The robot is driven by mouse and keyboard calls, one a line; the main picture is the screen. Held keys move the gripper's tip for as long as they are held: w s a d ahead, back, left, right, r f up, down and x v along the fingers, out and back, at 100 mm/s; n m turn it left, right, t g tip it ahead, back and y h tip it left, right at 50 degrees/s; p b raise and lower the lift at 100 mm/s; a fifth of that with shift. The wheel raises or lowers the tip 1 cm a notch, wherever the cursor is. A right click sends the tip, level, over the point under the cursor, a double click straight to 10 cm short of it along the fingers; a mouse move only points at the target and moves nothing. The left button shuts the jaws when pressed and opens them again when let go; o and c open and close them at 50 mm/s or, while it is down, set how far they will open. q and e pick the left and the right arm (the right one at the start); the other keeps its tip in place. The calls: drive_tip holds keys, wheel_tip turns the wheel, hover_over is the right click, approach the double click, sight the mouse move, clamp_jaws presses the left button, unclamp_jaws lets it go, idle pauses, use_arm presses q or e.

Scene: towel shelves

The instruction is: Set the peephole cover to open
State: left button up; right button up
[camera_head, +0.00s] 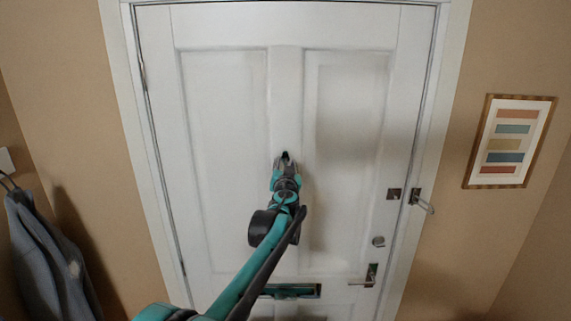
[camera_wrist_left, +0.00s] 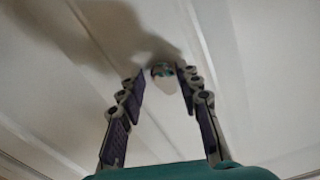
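The white door (camera_head: 350,130) stands shut in front of me. My left gripper (camera_head: 286,157) reaches up to the middle of the door and hides most of the peephole there. In the wrist view its two fingers (camera_wrist_left: 160,77) are apart, one on each side of the fitting, with no clear grip on it. My right gripper is out of view.
The door has a letter slot (camera_head: 291,291) low in the middle, a lever handle (camera_head: 369,276) and a round lock (camera_head: 378,241) at right. A latch (camera_head: 421,201) is on the frame. A framed picture (camera_head: 510,141) and a hanging jacket (camera_head: 45,255) flank the door.

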sight(276, 150)
use_arm(q)
drive_tip(key=shift+s, duration=0.1)
clamp_jaws()
drive_tip(key=shift+a+m, duration=0.15)
drive_tip(key=shift+m, duration=0.15)
drive_tip(key=m, duration=0.1)
drive_tip(key=a+m, duration=0.1)
drive_tip(key=m, duration=0.1)
drive_tip(key=shift+r, duration=0.1)
drive_tip(key=m, duration=0.3)
drive_tip(key=a+r+m, duration=0.1)
drive_tip(key=m, duration=0.5)
drive_tip(key=shift+a+r+m, duration=0.3)
drive_tip(key=shift+a+r, duration=0.05)
drive_tip(key=shift+r, duration=0.05)
drive_tip(key=m, duration=0.2)
drive_tip(key=r+m, duration=0.1)
drive_tip(key=m, duration=0.2)
drive_tip(key=shift+a+r, duration=0.15)
drive_tip(key=shift+r, duration=0.05)
drive_tip(key=shift+m, duration=0.4)
